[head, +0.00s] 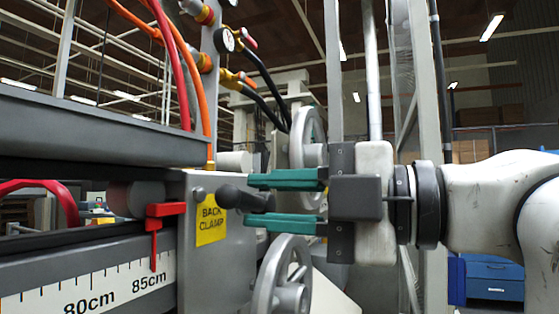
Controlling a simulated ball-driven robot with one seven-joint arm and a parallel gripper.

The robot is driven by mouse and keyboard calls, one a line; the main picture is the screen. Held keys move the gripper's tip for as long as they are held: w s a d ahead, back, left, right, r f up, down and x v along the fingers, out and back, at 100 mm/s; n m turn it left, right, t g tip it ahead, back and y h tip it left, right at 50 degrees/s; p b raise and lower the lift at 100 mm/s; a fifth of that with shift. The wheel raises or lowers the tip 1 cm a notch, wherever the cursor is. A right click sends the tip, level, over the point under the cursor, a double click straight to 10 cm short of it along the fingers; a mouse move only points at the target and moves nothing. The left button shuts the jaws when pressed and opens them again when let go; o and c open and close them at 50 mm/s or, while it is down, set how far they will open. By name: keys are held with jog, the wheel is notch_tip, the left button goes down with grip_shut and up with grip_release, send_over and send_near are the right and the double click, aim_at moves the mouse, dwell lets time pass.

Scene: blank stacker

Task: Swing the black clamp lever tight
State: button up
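The black clamp lever (238,198) sticks out to the right from the grey block that bears the yellow "BACK CLAMP" label (211,221). Its thick end is at the left and its tapered end points right. My gripper (257,202) comes in from the right with two green fingers, one above and one below the lever's level. The fingers are apart, and the lever's right end lies between their tips in the picture. I cannot tell whether either finger touches the lever, or how they compare in depth.
A grey handwheel (307,137) stands behind the upper finger, and another handwheel (284,282) is just below the lower finger. A red pointer (160,211) sits over the centimetre scale (101,295) at the left.

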jog(key=shift+x, duration=1.05)
jog(key=r+m+p, duration=0.1)
jog(key=p, duration=0.1)
jog(key=m+p, duration=0.2)
jog(key=shift+w+d+r, duration=0.15)
jog(key=shift+w+r, duration=0.05)
jog(key=shift+r, duration=0.2)
jog(key=m+p, duration=0.1)
jog(key=p, duration=0.1)
jog(key=r+m+p, duration=0.1)
jog(key=m+p, duration=0.1)
jog(key=shift+w+d, duration=0.15)
jog(key=shift+w, duration=0.25)
jog(key=d+r+m+p, duration=0.1)
jog(key=d+m+p, duration=0.9)
jog(key=shift+w+r, duration=0.2)
jog(key=shift+w, duration=0.15)
dwell(0.7)
jog(key=shift+a, duration=0.1)
